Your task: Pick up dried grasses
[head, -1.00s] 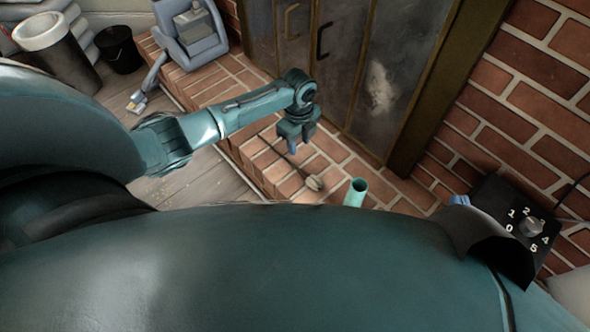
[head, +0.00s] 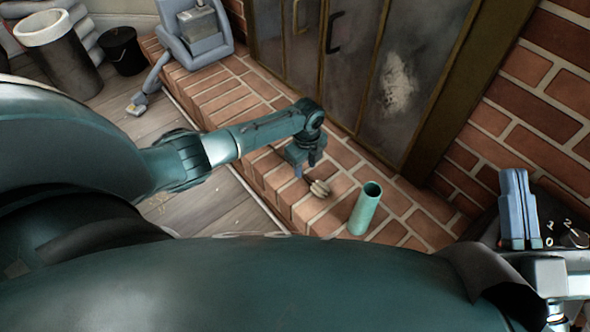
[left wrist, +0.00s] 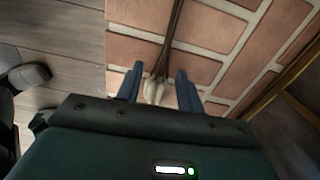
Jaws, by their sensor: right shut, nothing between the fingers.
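The dried grasses (left wrist: 156,88) lie on the brick hearth. In the left wrist view their thin dark stems run up out of frame, and the pale end sits between my left fingers, with gaps at both sides. In the head view only the pale end (head: 319,188) shows, just below my left gripper (head: 307,168). My left gripper points down and is open; I cannot tell its exact height above the bricks. My right gripper (head: 515,175) is at the right edge, fingers upward, shut and empty.
A green cylinder vase (head: 365,212) stands on the hearth (head: 222,100), right of the grasses. The glass fireplace doors (head: 370,80) rise behind. A black numbered dial box (head: 562,232) is beside my right gripper. A grey-blue device (head: 193,38) and buckets (head: 122,50) are at the back left.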

